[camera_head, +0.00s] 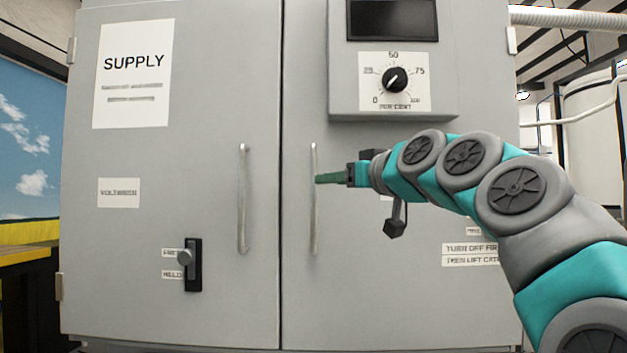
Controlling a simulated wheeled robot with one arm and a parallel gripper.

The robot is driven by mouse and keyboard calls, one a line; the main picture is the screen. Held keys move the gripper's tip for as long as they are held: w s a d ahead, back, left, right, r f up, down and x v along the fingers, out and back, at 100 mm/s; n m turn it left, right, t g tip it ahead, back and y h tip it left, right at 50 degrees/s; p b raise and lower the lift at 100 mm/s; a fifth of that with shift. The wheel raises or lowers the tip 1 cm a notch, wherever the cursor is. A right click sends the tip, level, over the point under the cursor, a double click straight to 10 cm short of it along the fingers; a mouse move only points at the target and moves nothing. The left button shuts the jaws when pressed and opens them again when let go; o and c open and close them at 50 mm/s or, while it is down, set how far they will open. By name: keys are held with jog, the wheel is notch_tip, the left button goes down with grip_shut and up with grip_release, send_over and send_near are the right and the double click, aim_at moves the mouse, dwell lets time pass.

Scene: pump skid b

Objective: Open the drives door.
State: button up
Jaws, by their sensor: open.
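A grey cabinet has two doors side by side. The left door (165,260) carries a SUPPLY label and a vertical bar handle (242,200). The right door (400,300) shows no readable drives label and has its own vertical bar handle (314,225). Both doors look shut, with a thin dark seam between them. My gripper (318,180) comes in from the right, with its green fingers at the right door's handle at about mid-height. It is open. Whether the handle lies between the fingers I cannot tell. My arm covers part of the right door and its labels.
A box with a dark screen (393,20) and a per cent dial (395,79) juts from the right door above my gripper. A black latch (193,265) with a grey knob sits low on the left door. A label (470,248) mentions turning off and lifting.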

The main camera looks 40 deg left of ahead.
jog(key=p+x, duration=0.3)
jog(key=x, duration=0.5)
jog(key=shift+r+p, duration=0.3)
jog(key=shift+r, duration=0.05)
grip_shut()
dwell(0.4)
jog(key=shift+f, duration=0.1)
dwell(1.0)
